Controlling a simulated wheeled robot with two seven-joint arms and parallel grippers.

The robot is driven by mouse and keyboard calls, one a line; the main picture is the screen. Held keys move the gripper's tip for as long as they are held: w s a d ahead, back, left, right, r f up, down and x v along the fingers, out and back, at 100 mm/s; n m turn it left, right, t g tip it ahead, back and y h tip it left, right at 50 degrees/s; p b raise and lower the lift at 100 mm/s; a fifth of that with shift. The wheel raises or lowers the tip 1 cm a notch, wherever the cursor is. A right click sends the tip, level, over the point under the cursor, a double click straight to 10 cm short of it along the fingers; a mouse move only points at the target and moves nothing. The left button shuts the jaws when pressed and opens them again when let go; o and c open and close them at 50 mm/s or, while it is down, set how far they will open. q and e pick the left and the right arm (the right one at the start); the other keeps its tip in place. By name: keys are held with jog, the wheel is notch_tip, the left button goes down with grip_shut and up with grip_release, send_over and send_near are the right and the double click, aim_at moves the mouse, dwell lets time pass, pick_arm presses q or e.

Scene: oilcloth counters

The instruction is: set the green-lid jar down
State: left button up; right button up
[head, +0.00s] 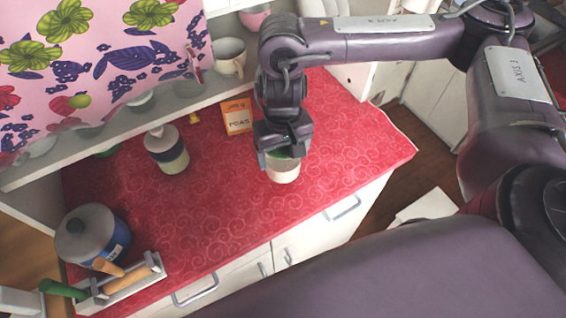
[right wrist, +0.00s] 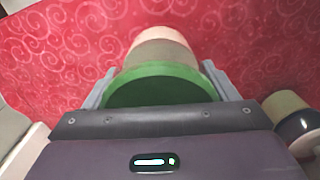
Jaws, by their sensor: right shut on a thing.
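The green-lid jar (head: 284,172) is a pale cylinder in the head view, below my right gripper (head: 282,153) and over the red counter cloth (head: 225,190). In the right wrist view its green lid (right wrist: 158,88) faces the camera, and its cream body (right wrist: 160,46) extends beyond. My right gripper (right wrist: 158,85) is shut on the jar, with a finger on each side of the lid. The jar looks roughly upright. I cannot tell whether its base touches the cloth. My left gripper is not in view.
Cloth around the jar is clear; the front edge is near.

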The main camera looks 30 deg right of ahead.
jog(key=shift+f+b, duration=0.4)
jog(key=shift+f, duration=1.55)
jog(key=shift+f, duration=0.1)
jog(key=o, duration=1.3)
